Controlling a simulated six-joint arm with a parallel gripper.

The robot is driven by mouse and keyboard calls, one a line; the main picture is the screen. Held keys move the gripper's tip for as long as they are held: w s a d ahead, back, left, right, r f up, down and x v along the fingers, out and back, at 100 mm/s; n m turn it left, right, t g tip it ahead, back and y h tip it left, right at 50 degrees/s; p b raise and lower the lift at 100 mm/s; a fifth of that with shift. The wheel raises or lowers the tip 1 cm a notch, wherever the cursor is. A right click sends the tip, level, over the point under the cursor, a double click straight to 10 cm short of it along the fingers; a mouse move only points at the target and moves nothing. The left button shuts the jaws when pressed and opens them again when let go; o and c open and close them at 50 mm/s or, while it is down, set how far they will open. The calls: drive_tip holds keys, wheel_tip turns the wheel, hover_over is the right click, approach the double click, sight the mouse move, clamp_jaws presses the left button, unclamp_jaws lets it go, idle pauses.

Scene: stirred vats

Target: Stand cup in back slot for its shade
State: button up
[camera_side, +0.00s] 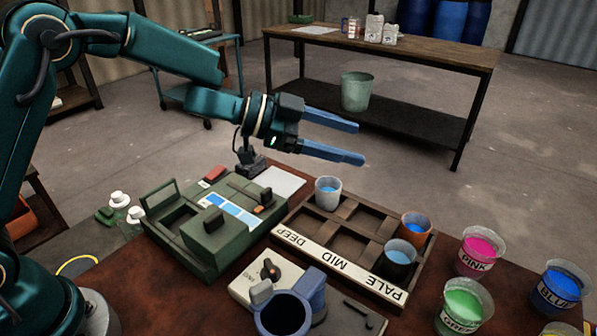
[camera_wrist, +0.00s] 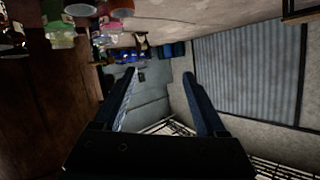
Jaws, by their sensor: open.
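My gripper (camera_side: 360,143) is open and empty, raised above and behind the slotted rack; its two blue fingers also show in the wrist view (camera_wrist: 160,75). The dark wooden rack (camera_side: 345,262) has a label strip reading DEEP, MID and PALE. A pale grey cup (camera_side: 328,198) with blue liquid stands upright at the back of the DEEP column. An orange cup (camera_side: 417,236) with blue liquid stands at the back of the PALE column. A blue-grey cup (camera_side: 398,268) with blue liquid stands in front of it, in the front PALE slot. The MID slots look empty.
A green device (camera_side: 215,245) with a blue shade strip (camera_side: 232,212) stands left of the rack. A dark blue vessel (camera_side: 283,318) stands in front. Tubs of pink (camera_side: 480,252), green (camera_side: 464,308) and blue (camera_side: 558,290) stand at right. Space around the raised fingers is clear.

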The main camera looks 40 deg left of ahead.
drive_tip(key=a+r+n+t+y, duration=0.4)
drive_tip(key=a+r+y, duration=0.1)
drive_tip(key=a+r, duration=0.15)
drive_tip(key=s+a+r+n+y, duration=0.2)
drive_tip(key=s+a+n+y, duration=0.4)
drive_tip(key=a, duration=0.2)
drive_tip(key=s+f+n+g, duration=0.1)
drive_tip(key=s+f+g, duration=0.1)
drive_tip(key=s, duration=0.5)
drive_tip(key=s+d+f+n+g, duration=0.1)
drive_tip(key=s+f+g, duration=0.2)
drive_tip(key=s, duration=0.4)
drive_tip(key=s+f+g, duration=0.2)
drive_tip(key=s+f, duration=0.2)
drive_tip(key=s, duration=0.3)
drive_tip(key=shift+d+n+g, duration=0.2)
drive_tip(key=shift+n+g, duration=0.1)
drive_tip(key=shift+n, duration=0.1)
